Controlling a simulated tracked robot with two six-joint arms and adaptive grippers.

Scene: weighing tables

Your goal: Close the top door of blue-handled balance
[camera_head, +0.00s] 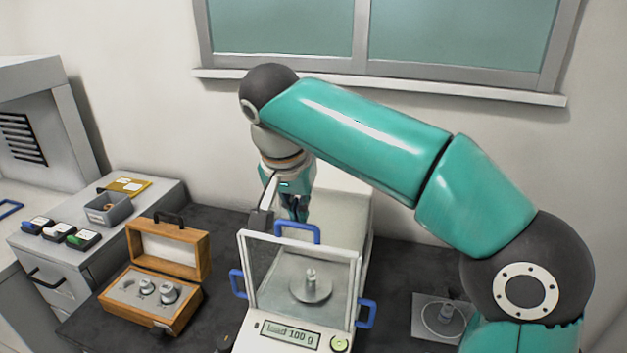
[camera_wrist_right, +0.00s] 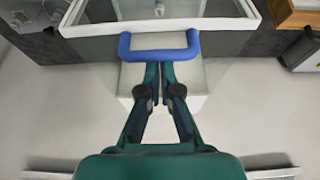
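The blue-handled balance (camera_head: 350,290) stands on the dark table, with a clear glass chamber in a white frame. The blue top-door handle (camera_head: 298,231) is at the rear of the chamber top; the pane's exact position is hard to tell. My right gripper (camera_head: 298,215) reaches down behind this handle. In the right wrist view, its fingers (camera_wrist_right: 160,72) are together with their tips at the middle of the blue handle (camera_wrist_right: 160,54), seemingly against it rather than gripping it. Blue side handles (camera_head: 367,314) show on both sides. My left gripper is out of view.
A weight sits on the pan (camera_head: 311,288) inside; the display (camera_head: 290,334) reads "load 100 g". An open wooden weight box (camera_head: 165,240) stands left. A grey cabinet (camera_head: 95,255) carries a small bin (camera_head: 108,207). The wall and window are behind my right arm.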

